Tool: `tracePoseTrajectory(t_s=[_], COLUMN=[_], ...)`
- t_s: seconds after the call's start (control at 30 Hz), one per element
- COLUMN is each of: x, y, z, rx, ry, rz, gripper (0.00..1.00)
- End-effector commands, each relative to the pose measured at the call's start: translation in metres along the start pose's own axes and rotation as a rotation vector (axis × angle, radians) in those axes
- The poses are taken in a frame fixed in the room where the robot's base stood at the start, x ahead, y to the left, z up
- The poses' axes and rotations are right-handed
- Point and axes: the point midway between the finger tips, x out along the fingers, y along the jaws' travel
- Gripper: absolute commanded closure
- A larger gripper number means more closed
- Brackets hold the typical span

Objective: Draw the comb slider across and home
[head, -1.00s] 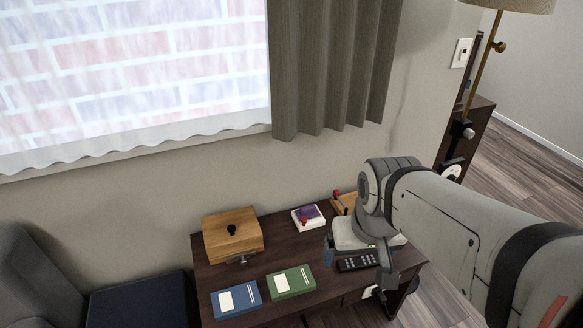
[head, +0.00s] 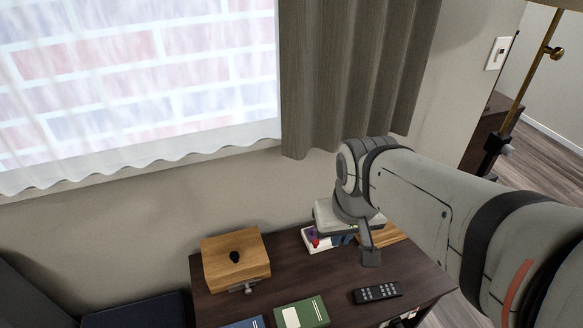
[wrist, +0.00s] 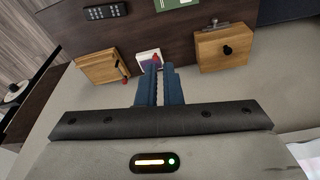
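My gripper (wrist: 161,70) points down at the back of the desk, its blue fingers a narrow gap apart with nothing visible between them. Just beyond the fingertips in the wrist view is a white box with a purple top (wrist: 147,55) and a red knob (wrist: 156,58). That box also shows in the head view (head: 310,247), partly hidden by my gripper. Beside it lies a wooden block (wrist: 97,68) with a dark slot and a small red-tipped handle (wrist: 124,78). I cannot tell for sure which of these is the comb slider. Contact with the knob is unclear.
A wooden box with a black knob (head: 234,270) stands on the dark desk (head: 345,290), left of the white box. A black remote (head: 377,292) and a green book (head: 302,313) lie nearer the front. The wall and a grey curtain (head: 350,75) are behind.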

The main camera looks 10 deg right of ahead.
Motion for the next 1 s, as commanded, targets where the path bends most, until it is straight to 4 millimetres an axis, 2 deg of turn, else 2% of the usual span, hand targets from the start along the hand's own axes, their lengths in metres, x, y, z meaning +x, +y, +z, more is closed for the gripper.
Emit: tracePoseTrajectory(t_s=[0.37,0.47,0.53,0.67,0.87,1.0], x=[0.0,0.01,0.025,0.072,0.163,0.225], y=[0.0,0.0,0.006,0.008,0.003,-0.007], z=[0.0,-0.001,-0.005,-0.018,-0.049,-0.07], rx=[-0.002,-0.05,-0.139,-0.468,-1.185,-1.693], ry=[0.0,-0.002,-0.005,-0.02,-0.073,-0.124], rz=[0.0,0.007,0.022,0.065,0.137,0.172], gripper=[1.0,1.0,1.0,1.0,1.0,1.0])
